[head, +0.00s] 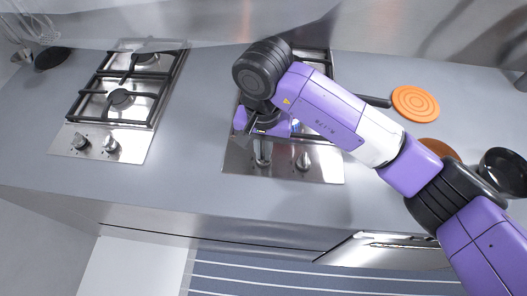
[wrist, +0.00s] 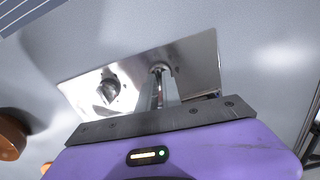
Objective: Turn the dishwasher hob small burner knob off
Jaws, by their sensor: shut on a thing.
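The right steel hob (head: 235,163) is set into the grey counter, with two knobs along its front edge. My gripper (head: 262,158) reaches down over its left knob and is shut on it; the fingers hide most of that knob. In the wrist view the closed fingers (wrist: 161,78) meet the hob plate (wrist: 195,55) at this knob. The hob's other knob (head: 303,162) is free, to the right in the head view; it also shows in the wrist view (wrist: 108,91). My arm covers most of this hob's burners, and the knob's marking cannot be read.
A second hob (head: 65,140) with two knobs lies to the left. A pan handle (head: 376,101), an orange round mat (head: 415,103) and a dark bowl (head: 503,172) are at the right. A panel with a handle (head: 400,243) juts out below the counter. The counter between the hobs is clear.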

